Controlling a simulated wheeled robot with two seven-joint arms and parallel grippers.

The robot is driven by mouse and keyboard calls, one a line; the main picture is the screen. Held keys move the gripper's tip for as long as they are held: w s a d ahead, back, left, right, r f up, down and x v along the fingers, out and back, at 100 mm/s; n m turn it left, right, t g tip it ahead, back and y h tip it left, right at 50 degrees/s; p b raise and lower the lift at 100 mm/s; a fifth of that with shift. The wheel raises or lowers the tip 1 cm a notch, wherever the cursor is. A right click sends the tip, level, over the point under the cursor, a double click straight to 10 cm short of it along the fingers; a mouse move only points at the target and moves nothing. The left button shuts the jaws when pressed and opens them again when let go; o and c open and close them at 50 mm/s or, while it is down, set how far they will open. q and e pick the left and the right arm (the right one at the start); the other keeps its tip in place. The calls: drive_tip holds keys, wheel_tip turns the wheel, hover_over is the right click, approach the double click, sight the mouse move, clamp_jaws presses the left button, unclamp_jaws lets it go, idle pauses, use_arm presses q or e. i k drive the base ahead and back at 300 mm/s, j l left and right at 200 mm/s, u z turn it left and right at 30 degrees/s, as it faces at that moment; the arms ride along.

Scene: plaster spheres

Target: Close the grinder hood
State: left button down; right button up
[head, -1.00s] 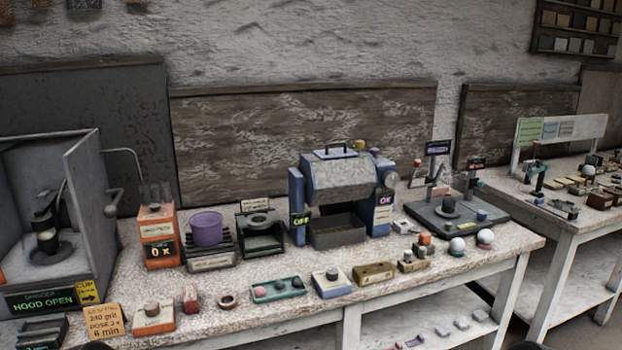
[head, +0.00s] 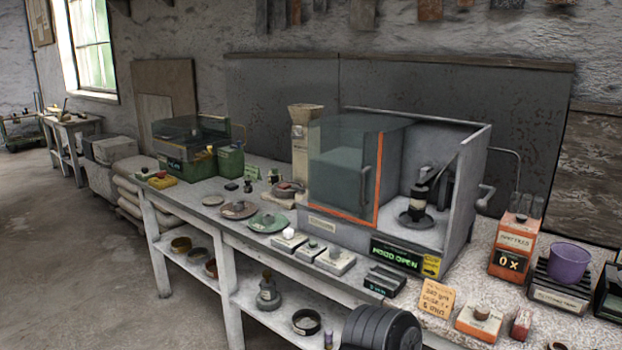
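The grinder hood (head: 343,172) is a clear, greenish panel with an orange edge. It stands at the left side of the grey grinder cabinet (head: 468,192), leaving the right part open. An upright handle (head: 365,186) is on the panel near the orange edge. The grinder's dark spindle and head (head: 418,200) show inside the opening. A lit sign (head: 396,255) on the cabinet's front reads HOOD OPEN, with a yellow arrow label beside it. Neither of my grippers shows in the head view.
An orange counter box (head: 513,248) reading 0 x and a purple cup (head: 568,263) stand right of the cabinet. Small blocks and a note card (head: 436,298) lie along the front edge. A green-based machine (head: 197,150) stands further left. Floor at left is clear.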

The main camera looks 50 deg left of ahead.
sight(382, 123)
drive_tip(key=u, duration=1.6)
drive_tip(key=i+j, duration=0.35)
drive_tip(key=j, duration=0.15)
drive_tip(key=i+j, duration=0.3)
drive_tip(key=j, duration=0.25)
drive_tip(key=i+j, duration=0.35)
drive_tip(key=j, duration=0.15)
drive_tip(key=i+j, duration=0.35)
drive_tip(key=j, duration=0.15)
drive_tip(key=i+j, duration=0.3)
drive_tip(key=j, duration=0.25)
drive_tip(key=u, duration=0.05)
